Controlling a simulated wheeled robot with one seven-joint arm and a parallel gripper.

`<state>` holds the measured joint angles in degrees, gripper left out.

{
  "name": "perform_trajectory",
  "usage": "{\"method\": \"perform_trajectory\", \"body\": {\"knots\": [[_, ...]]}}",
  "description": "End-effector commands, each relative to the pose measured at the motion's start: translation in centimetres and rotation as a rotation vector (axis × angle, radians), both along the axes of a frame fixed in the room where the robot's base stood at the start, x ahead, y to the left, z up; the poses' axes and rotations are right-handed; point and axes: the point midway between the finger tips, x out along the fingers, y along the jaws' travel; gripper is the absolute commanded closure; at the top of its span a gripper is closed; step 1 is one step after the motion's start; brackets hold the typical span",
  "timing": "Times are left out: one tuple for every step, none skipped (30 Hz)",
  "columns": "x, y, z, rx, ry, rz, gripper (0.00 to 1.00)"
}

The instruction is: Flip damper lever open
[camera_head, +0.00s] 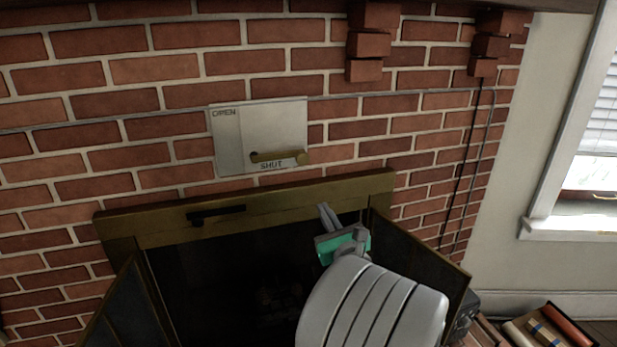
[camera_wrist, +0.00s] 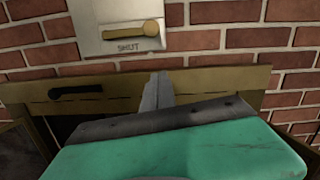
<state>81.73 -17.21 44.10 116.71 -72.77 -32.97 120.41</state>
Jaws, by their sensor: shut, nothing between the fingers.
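The damper lever (camera_head: 278,157) is a brass bar with a round knob at its right end. It lies level on a pale metal plate (camera_head: 229,148) on the brick wall, just above the word SHUT. The word OPEN is at the plate's upper left. The lever also shows at the top of the wrist view (camera_wrist: 130,31). My gripper (camera_head: 325,210) is shut and empty, in front of the firebox top, below and to the right of the lever. It is apart from the lever. In the wrist view its fingertips (camera_wrist: 157,78) point up toward the plate's lower edge.
A brass fireplace frame (camera_head: 290,205) runs below the plate, with a dark handle (camera_head: 216,213) on it. Two dark doors stand open, one on the right (camera_head: 425,262). Brick corbels (camera_head: 370,42) jut out at upper right. The wall around the plate is clear.

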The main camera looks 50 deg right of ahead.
Motion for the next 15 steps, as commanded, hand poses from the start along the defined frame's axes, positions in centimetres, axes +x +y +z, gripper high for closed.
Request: {"method": "perform_trajectory", "body": {"knots": [[0.1,0.0,0.0,-0.001,0.001,0.001,1.0],[0.2,0.0,0.0,-0.001,0.001,0.002,1.0],[0.4,-0.1,0.1,-0.001,0.002,0.003,1.0],[0.7,-0.2,0.1,-0.001,0.002,0.004,1.0],[1.0,-0.4,0.2,-0.001,0.003,0.005,1.0],[1.5,-0.6,0.3,-0.001,0.003,0.005,1.0],[2.0,-0.8,0.4,-0.002,0.002,0.007,1.0],[2.5,-1.1,0.5,-0.003,0.003,0.006,1.0],[3.3,-1.5,0.6,-0.002,0.004,0.006,1.0],[3.9,-1.8,0.6,-0.002,0.004,0.007,1.0],[4.5,-2.0,0.7,-0.002,0.003,0.007,1.0],[5.3,-2.4,0.8,-0.003,0.003,0.007,1.0],[5.8,-2.8,0.9,-0.002,0.004,0.006,1.0],[6.4,-3.1,1.0,-0.004,0.003,0.007,1.0],[7.2,-3.4,1.1,-0.003,0.003,0.007,1.0]]}}
